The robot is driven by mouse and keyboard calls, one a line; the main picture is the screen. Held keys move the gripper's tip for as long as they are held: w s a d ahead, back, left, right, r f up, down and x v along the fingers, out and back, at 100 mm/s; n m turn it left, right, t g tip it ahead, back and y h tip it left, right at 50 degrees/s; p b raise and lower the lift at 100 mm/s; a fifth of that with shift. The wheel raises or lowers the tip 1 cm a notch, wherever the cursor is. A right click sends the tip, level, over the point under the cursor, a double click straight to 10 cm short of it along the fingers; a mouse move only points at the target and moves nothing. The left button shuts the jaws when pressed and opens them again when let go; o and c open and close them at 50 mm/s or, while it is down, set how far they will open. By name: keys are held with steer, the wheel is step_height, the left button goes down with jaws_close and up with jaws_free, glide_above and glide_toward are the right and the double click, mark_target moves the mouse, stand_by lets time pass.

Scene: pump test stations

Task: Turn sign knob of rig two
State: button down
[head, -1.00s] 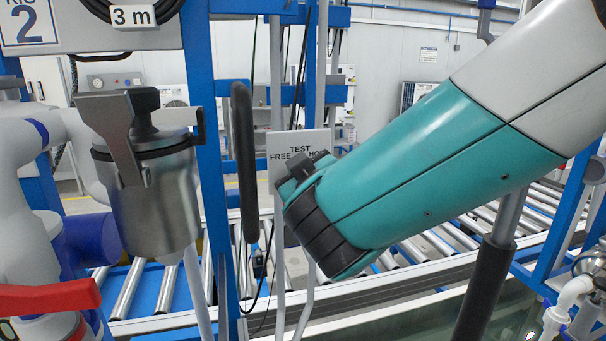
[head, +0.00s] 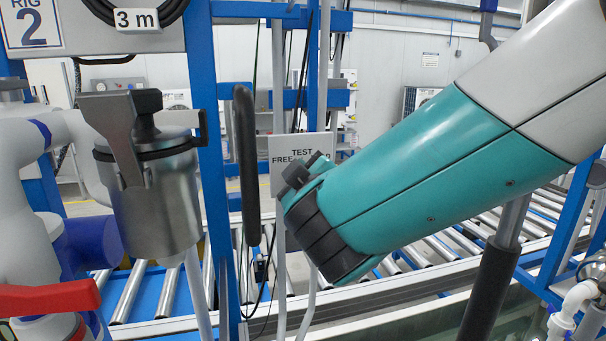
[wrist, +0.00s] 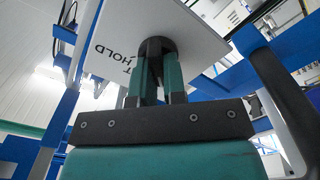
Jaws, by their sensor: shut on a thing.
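The sign (head: 283,146) is a white plate lettered TEST and FREE, with its right-hand lettering covered by my gripper. It hangs in the middle of the head view, right of a blue post. In the wrist view the sign (wrist: 195,32) shows the word HOLD, and a dark round knob (wrist: 157,46) stands out from its face. My gripper (wrist: 155,66) is shut on the knob, one teal finger on each side. In the head view my gripper (head: 302,172) reaches the sign from the right, and the knob is hidden behind it.
A plate marked RIG 2 (head: 33,24) is at the top left. A steel canister (head: 158,205) with a grey handle and a red lever (head: 50,299) are at the left. A dark upright bar (head: 246,150) stands just left of the sign. A roller conveyor (head: 430,250) runs behind.

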steer(key=c, duration=1.2)
jaws_free()
steer(key=b+v, duration=0.8)
steer(key=v, duration=0.9)
steer(key=shift+s+r, duration=0.1)
steer(key=shift+s, duration=0.15)
steer(key=shift+d, duration=0.1)
